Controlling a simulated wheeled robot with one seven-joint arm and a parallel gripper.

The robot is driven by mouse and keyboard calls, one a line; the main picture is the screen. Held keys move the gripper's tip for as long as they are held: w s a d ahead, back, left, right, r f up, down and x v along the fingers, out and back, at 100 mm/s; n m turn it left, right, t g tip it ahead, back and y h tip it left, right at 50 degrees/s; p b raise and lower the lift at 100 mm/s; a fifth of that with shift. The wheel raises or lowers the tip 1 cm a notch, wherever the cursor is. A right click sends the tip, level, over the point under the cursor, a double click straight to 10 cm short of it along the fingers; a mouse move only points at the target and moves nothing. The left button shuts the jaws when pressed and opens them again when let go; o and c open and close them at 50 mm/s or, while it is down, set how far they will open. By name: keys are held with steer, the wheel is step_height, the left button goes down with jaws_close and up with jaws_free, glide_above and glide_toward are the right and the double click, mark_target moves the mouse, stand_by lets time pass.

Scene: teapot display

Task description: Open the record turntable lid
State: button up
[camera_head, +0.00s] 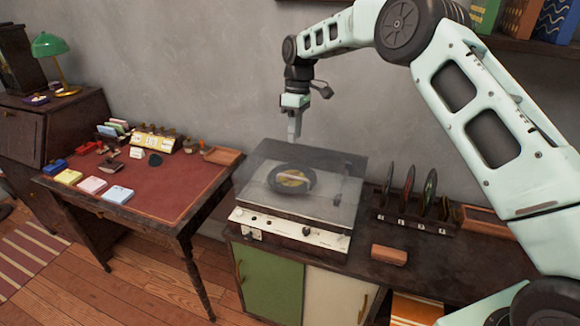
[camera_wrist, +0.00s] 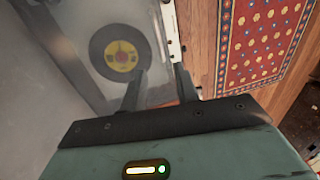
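The record turntable (camera_head: 275,228) stands on a cabinet, with knobs along its pale front panel. Its see-through grey lid (camera_head: 325,160) appears closed over a dark record (camera_head: 291,180) with a yellow label. In the wrist view the record (camera_wrist: 104,60) shows through the lid at upper left. My gripper (camera_head: 294,140) points down above the back part of the lid in the head view. In the wrist view its two fingers (camera_wrist: 159,72) are apart with nothing between them. I cannot tell how far the fingertips are from the lid.
A rack of upright records (camera_head: 412,216) and a small brown block (camera_head: 389,254) are right of the turntable. A desk (camera_head: 160,190) with cards and stamps stands to the left. The grey wall is behind. A patterned rug (camera_wrist: 262,40) shows in the wrist view.

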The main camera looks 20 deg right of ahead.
steer(key=p, duration=0.3)
glide_above(292, 183)
step_height(292, 183, down, 11)
steer(key=shift+s+f, duration=0.1)
steer(key=shift+f, duration=0.1)
jaws_close()
